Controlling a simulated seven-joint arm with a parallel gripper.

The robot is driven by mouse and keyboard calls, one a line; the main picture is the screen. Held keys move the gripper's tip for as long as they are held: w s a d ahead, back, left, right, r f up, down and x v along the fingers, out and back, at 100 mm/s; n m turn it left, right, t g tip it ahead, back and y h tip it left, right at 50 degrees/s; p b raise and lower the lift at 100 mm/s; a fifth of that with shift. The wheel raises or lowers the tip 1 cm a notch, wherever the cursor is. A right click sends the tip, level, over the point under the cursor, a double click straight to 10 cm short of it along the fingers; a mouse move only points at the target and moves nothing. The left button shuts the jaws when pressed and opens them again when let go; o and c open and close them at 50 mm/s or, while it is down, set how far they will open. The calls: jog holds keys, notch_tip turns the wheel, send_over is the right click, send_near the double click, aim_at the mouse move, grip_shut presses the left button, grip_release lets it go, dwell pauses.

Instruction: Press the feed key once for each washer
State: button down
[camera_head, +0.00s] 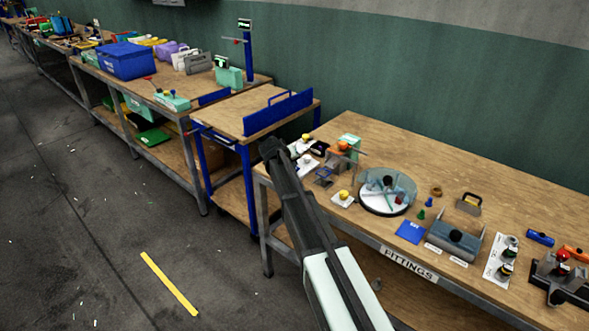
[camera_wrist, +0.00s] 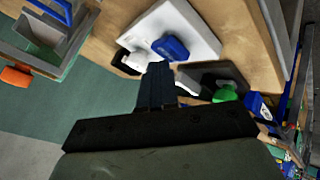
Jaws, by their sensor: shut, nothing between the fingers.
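My gripper (camera_head: 270,147) is shut and empty at the left end of the fittings table (camera_head: 395,140). In the wrist view its fingertips (camera_wrist: 158,70) appear just below a blue raised key (camera_wrist: 171,47) on a white plate (camera_wrist: 190,25); contact cannot be told. A green knob (camera_wrist: 224,94) on a dark plate (camera_wrist: 205,78) is to the right of the fingers, partly hidden. In the head view a yellow cap (camera_head: 306,137) stands behind the gripper. A yellow button (camera_head: 344,194) sits on another white plate. I cannot tell which is the feed key. No washers are clearly recognisable.
A round clear-covered dish (camera_head: 387,188), a grey roller fixture (camera_head: 457,238) and an orange-topped device (camera_head: 344,146) stand on the table. A blue-railed cart (camera_head: 240,109) is close at left. Bare wood lies along the table's back.

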jog(key=shift+f, duration=0.45)
dwell(0.6)
jog(key=shift+r, duration=0.95)
jog(key=shift+r, duration=2.5)
dwell(0.8)
notch_tip(320, 180, up, 4)
jog(key=shift+f, duration=0.1)
dwell(0.3)
jog(key=shift+f, duration=0.1)
